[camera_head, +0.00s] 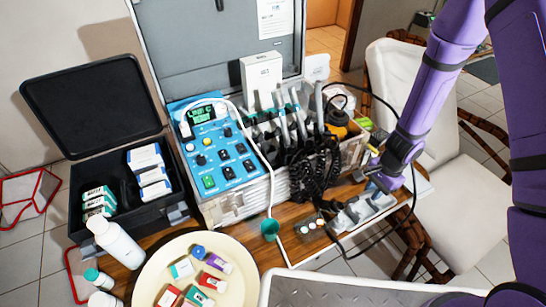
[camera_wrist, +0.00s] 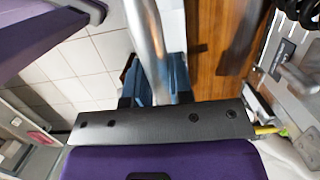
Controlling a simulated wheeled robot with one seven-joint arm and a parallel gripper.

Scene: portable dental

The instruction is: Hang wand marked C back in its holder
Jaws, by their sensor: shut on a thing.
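My gripper (camera_head: 380,182) is low over the right end of the wooden table, in front of the open dental case. In the wrist view the gripper (camera_wrist: 155,85) is shut on a silver, tube-like wand (camera_wrist: 146,35). No letter can be read on the wand. In the head view the held wand cannot be clearly made out. Several silver wands (camera_head: 300,125) stand in a row of holders in the case, to the left of my gripper, with black coiled hoses (camera_head: 315,170) below them. The holder marked C cannot be picked out at this size.
A blue control panel (camera_head: 215,145) stands left of the wands. A grey rest (camera_head: 362,212) lies on the table below my gripper. A black cable (camera_head: 413,200) loops around my gripper. A teal cup (camera_head: 269,229) and a round cream tray (camera_head: 240,262) are nearer. A white chair (camera_head: 455,165) stands right.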

